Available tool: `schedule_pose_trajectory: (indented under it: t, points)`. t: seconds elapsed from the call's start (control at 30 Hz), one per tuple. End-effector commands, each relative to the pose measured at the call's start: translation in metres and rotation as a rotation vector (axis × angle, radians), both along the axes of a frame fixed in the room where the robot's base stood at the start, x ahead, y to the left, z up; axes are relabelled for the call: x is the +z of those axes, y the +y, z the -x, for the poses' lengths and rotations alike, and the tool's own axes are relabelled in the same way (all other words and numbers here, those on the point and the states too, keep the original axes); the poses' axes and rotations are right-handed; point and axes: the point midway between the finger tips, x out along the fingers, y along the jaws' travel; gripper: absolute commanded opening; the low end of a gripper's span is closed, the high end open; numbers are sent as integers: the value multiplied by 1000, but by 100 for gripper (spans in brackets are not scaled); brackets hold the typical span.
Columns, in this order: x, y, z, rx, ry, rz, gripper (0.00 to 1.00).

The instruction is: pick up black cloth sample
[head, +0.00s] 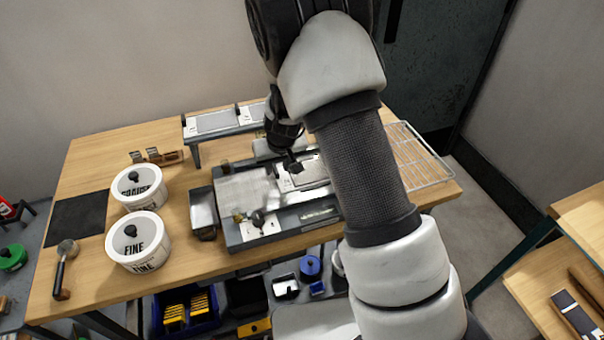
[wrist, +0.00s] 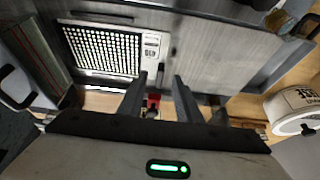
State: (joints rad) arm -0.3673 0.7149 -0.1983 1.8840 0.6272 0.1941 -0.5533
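A flat black sheet (head: 78,220), which may be the black cloth sample, lies on the left of the wooden table. I cannot tell for sure that it is cloth. My gripper (head: 293,167) is over the grey tray in the middle of the table, well to the right of the sheet. In the wrist view my gripper (wrist: 157,100) has its two dark fingers apart. A small red thing (wrist: 153,102) shows in the gap beyond them, and nothing looks held. The black sheet is not recognisable in the wrist view.
The grey tray (head: 240,236) carries plates and labels; a perforated plate (wrist: 103,50) shows in the wrist view. A raised rack (head: 195,132) is behind, a wire rack (head: 420,160) right.

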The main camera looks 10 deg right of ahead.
Motion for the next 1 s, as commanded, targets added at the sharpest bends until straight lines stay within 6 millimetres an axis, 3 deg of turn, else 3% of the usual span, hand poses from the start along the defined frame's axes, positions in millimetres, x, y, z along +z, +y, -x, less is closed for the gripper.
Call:
schedule_pose_trajectory:
  t: [0.13, 0.43, 0.63, 1.0]
  points:
    - [-19, 1, -8, 0, 0, 1, 31]
    - [-23, 2, -10, 0, -1, 1, 31]
    - [-23, 2, -10, 0, -1, 1, 0]
    - [-20, 2, -10, 1, -2, 1, 0]
